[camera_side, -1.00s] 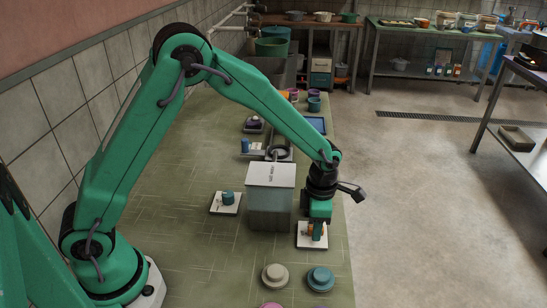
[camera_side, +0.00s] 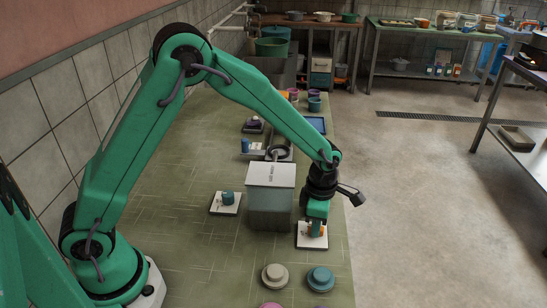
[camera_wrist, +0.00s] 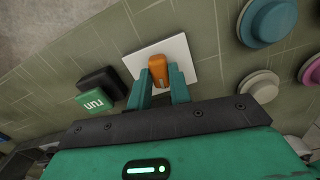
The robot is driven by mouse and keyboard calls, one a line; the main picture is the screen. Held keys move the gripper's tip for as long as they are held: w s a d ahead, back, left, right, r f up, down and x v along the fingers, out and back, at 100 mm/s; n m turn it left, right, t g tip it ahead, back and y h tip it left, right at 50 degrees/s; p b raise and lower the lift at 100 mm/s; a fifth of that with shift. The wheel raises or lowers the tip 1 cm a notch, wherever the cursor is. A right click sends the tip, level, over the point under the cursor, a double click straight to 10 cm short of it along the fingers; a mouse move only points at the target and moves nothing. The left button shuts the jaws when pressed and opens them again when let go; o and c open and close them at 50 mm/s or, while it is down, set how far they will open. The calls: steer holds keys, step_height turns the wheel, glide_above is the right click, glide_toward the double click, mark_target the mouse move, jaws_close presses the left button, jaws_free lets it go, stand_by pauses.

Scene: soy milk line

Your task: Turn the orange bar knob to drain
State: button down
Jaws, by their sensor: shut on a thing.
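The orange bar knob (camera_wrist: 158,68) stands on a white square plate (camera_wrist: 183,47) in the wrist view. My gripper (camera_wrist: 162,77) is shut on the knob, with one teal finger along each side of it. In the side view my gripper (camera_side: 316,229) points down onto the white plate (camera_side: 311,243), to the right of the grey box. Only a little orange shows there between the fingers. I cannot read any drain mark on the plate, and the fingers hide part of it.
A grey box (camera_side: 270,205) stands close to the left of my gripper. A green RUN label (camera_wrist: 94,101) and a dark block (camera_wrist: 101,82) are beside the plate. Cream (camera_side: 275,275) and teal (camera_side: 320,278) round buttons sit in front.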

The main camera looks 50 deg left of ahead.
steer(key=m, duration=1)
steer(key=shift+m, duration=0.3)
stand_by(0.4)
steer(key=c, duration=1.3)
jaws_free()
steer(key=shift+r, duration=0.1)
steer(key=shift+r, duration=3.8)
